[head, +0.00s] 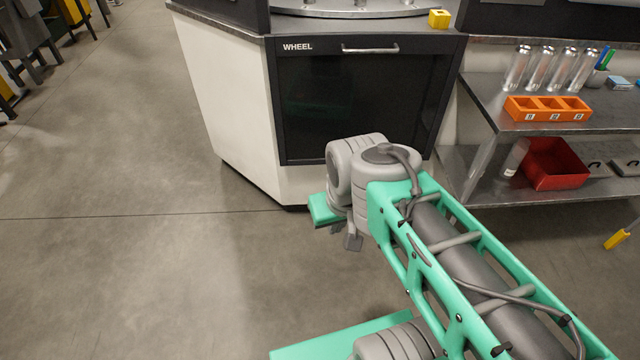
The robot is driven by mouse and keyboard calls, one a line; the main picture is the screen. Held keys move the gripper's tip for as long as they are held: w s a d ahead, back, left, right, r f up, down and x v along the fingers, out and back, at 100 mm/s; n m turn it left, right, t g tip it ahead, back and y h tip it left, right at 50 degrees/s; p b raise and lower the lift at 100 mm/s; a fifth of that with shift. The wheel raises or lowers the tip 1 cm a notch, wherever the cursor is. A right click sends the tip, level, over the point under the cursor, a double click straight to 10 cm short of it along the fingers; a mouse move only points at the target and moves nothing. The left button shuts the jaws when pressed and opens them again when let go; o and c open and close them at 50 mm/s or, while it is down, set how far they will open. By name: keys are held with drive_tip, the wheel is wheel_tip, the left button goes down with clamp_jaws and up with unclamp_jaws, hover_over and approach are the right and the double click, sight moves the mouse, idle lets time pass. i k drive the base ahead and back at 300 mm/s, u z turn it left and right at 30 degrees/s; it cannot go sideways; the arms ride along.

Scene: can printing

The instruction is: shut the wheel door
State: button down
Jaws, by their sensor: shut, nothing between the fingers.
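The wheel door (345,95) is a dark panel in a black frame labelled "WHEEL", on the front of the machine cabinet. It sits in its frame and looks closed, with no visible gap. Its silver bar handle (370,49) runs along the top. My gripper (349,241) hangs low in front of the door's lower edge, apart from the handle. Its fingers are small in the picture and mostly behind my wrist; it is shut and empty. My arm covers the door's lower right corner.
A metal shelf unit (488,100) stands to the right, with clear cylinders (540,68), an orange tray (547,109) and a red bin (553,165). A yellow block (439,18) sits on the cabinet top. The floor (130,220) to the left is clear.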

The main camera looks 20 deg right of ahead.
sight(325, 87)
drive_tip(key=u, duration=0.5)
drive_tip(key=i, duration=0.55)
drive_tip(key=u, duration=0.65)
drive_tip(key=i, duration=0.85)
drive_tip(key=z, duration=0.9)
drive_tip(key=i, duration=0.55)
drive_tip(key=z, duration=0.7)
